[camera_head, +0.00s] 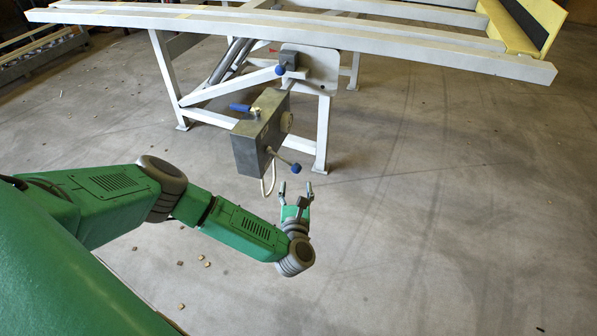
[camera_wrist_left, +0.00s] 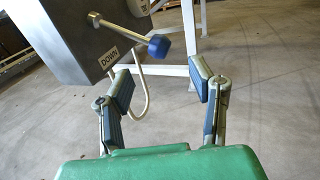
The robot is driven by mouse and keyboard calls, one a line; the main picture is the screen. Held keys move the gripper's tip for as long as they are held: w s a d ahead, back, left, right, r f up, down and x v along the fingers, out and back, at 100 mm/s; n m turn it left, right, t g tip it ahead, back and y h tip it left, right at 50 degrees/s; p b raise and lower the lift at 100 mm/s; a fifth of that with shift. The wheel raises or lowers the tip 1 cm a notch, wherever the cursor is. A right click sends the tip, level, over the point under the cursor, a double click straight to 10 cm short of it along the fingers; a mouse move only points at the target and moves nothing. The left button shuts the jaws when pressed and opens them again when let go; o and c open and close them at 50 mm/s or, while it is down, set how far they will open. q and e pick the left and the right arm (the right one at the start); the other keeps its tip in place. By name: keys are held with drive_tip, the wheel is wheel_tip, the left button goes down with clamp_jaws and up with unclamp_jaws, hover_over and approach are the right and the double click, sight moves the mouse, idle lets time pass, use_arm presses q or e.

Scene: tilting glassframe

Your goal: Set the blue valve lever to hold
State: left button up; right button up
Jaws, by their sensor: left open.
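A short blue lever (camera_head: 240,107) sits by a brass fitting on the upper left of a grey metal box (camera_head: 248,150). A thin metal rod with a blue knob (camera_head: 295,168) sticks out of the box's lower right. This knob also shows in the left wrist view (camera_wrist_left: 158,46), near a "DOWN" label (camera_wrist_left: 109,58). My left gripper (camera_head: 296,188) is open and empty, below and slightly right of that knob, apart from it. Its spread fingers also show in the left wrist view (camera_wrist_left: 162,72). The short blue lever is not seen there. My right gripper is not in view.
The box stands before a white tilting frame (camera_head: 420,52) with legs and long beams. Another blue knob (camera_head: 280,70) is on the frame. A pale cable (camera_wrist_left: 146,98) hangs under the box.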

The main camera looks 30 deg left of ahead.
sight(296, 169)
use_arm(q)
drive_tip(key=b+x, duration=0.1)
drive_tip(key=x, duration=0.6)
drive_tip(key=shift+w+a+f, duration=0.1)
drive_tip(key=shift+a, duration=0.2)
drive_tip(key=shift+w, duration=0.3)
drive_tip(key=shift+a, duration=0.1)
clamp_jaws()
